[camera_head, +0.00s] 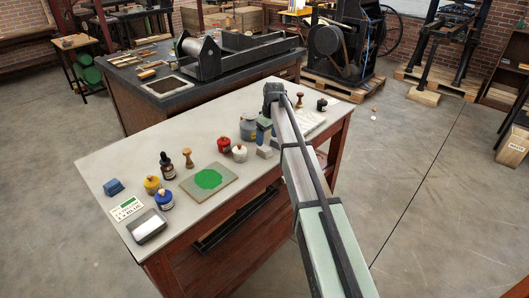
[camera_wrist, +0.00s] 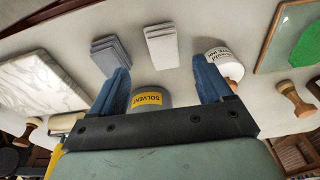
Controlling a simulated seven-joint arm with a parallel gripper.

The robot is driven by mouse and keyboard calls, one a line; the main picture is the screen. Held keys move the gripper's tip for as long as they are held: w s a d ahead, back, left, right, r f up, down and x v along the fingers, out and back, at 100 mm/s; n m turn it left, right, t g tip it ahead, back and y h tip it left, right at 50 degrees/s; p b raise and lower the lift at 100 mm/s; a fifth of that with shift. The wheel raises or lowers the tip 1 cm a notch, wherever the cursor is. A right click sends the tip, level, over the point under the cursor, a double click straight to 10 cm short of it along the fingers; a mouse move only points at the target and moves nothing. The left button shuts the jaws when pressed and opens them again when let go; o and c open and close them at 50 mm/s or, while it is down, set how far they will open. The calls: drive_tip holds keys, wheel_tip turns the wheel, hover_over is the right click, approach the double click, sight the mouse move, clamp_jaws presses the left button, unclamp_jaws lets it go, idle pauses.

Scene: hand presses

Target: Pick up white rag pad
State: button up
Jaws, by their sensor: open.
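The white rag pad (camera_wrist: 161,46) is a small pale folded stack on the table, at the upper middle of the wrist view. In the head view it shows as a pale block (camera_head: 264,152) near the table's front edge, just left of my arm. My gripper (camera_wrist: 161,70) is open, with its two blue fingers spread and nothing gripped. In the wrist view the pad shows just past the gap between the fingertips, apart from both. In the head view my gripper (camera_head: 264,127) is farther back than the pad, and my arm hides part of that area.
A grey folded pad (camera_wrist: 111,54) lies beside the white one. A solvent tin (camera_wrist: 150,99) shows between the fingers. A white labelled container (camera_wrist: 222,58) is close to the right finger. A marble slab (camera_wrist: 45,82) and a green-inked slab (camera_head: 208,181) lie on either side.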

sight(264, 147)
drive_tip(key=shift+w+a+f, duration=0.1)
drive_tip(key=shift+a+f, duration=0.1)
drive_tip(key=shift+f, duration=0.95)
drive_tip(key=shift+w+a+f, duration=0.1)
drive_tip(key=shift+a+f, duration=0.1)
drive_tip(key=shift+f, duration=0.95)
drive_tip(key=shift+w+a+f, duration=0.1)
drive_tip(key=shift+a+f, duration=0.1)
drive_tip(key=shift+f, duration=0.95)
drive_tip(key=shift+c, duration=0.4)
drive_tip(key=c, duration=1)
drive_tip(key=shift+o, duration=0.2)
drive_tip(key=shift+r, duration=0.1)
wheel_tip(264, 147, up, 10)
